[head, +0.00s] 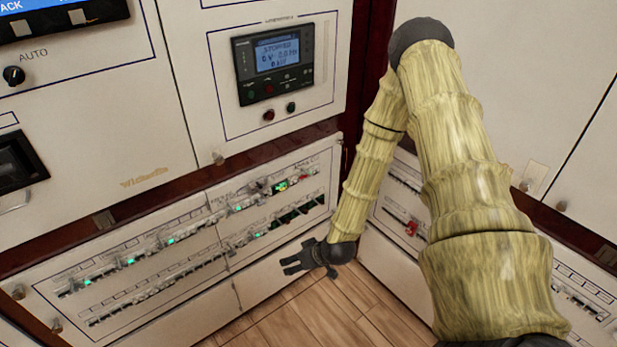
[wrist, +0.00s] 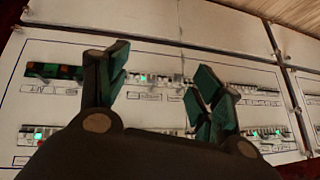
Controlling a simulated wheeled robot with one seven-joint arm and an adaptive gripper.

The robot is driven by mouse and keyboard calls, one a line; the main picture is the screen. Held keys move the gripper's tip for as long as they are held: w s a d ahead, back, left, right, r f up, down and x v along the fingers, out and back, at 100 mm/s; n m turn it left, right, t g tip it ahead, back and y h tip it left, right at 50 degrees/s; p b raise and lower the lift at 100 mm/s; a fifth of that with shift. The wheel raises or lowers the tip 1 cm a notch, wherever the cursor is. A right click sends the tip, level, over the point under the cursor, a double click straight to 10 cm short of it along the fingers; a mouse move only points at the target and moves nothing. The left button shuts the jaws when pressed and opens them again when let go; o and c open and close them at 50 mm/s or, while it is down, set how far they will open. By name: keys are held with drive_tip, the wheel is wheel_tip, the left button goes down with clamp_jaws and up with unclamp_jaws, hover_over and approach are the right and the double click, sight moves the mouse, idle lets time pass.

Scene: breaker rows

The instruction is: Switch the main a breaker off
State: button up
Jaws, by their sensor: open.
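The breaker panel (head: 150,262) is on the lower left cabinet front, with an upper breaker row (head: 170,241) and a lower breaker row (head: 165,281). Several breakers show green lights. Labels are too small to read, so I cannot tell which breaker is main a. My gripper (head: 287,266) is open and empty, in front of the panel's lower right end and apart from the rows. In the wrist view my gripper (wrist: 162,68) has its fingers spread before the panel (wrist: 165,108). The fingers and palm hide parts of both rows there.
A control unit with a lit display (head: 277,55) sits above the panel, with a red and a green button below it. Another cabinet with breaker rows and a red switch (head: 411,228) stands to the right. The wooden floor (head: 330,310) is clear.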

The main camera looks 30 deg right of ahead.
drive_tip(key=w+d+r+t, duration=0.3)
drive_tip(key=w+d+r, duration=0.4)
drive_tip(key=w+d, duration=0.2)
drive_tip(key=t+h, duration=0.1)
drive_tip(key=t, duration=0.2)
approach(305, 175)
drive_tip(key=shift+n, duration=0.3)
drive_tip(key=shift+x, duration=3.85)
drive_tip(key=shift+c, duration=0.2)
drive_tip(key=shift+f, duration=0.1)
drive_tip(key=c, duration=1)
